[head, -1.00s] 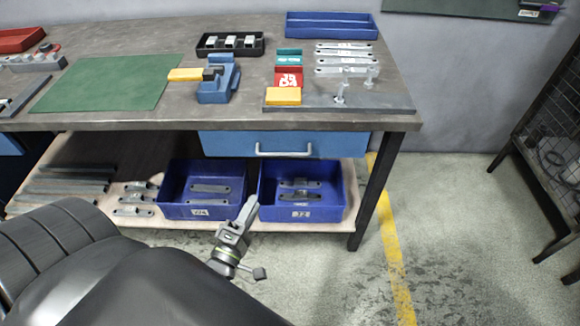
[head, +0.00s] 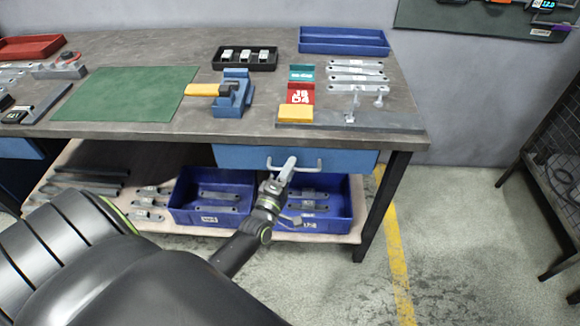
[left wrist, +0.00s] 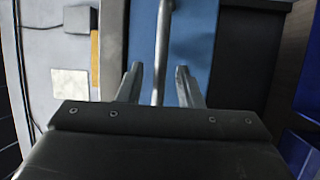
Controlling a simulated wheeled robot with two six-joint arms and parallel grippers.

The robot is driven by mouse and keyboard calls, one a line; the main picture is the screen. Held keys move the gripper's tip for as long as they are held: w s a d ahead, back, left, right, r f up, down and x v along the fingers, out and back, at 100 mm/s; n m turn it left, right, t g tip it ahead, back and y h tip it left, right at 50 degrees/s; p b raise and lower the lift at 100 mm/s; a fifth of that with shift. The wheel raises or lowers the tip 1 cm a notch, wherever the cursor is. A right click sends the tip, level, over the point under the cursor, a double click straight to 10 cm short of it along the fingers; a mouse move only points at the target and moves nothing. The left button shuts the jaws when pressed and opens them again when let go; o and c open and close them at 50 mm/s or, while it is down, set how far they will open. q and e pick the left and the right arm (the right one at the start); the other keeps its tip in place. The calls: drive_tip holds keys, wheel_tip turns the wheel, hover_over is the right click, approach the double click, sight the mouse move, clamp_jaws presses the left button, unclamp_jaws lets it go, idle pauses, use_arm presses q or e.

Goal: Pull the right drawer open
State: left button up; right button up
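The right drawer has a blue front (head: 345,161) under the tabletop and looks closed. Its pale bar handle (head: 313,166) stands out from the front. My left gripper (head: 288,165) is at the left part of the handle. In the left wrist view, the handle (left wrist: 161,45) runs between the two fingers of the left gripper (left wrist: 158,70), with gaps on both sides, and the blue drawer front (left wrist: 190,45) lies behind it. The fingers are apart. My right gripper is in neither view.
Blue bins (head: 340,215) with brackets stand on the lower shelf, just below my left gripper. The tabletop holds a green mat (head: 120,95), a blue fixture (head: 232,98) and a grey plate with pegs (head: 400,122).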

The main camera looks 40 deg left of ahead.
use_arm(q)
drive_tip(key=shift+w, duration=0.25)
clamp_jaws()
drive_tip(key=shift+s, duration=0.1)
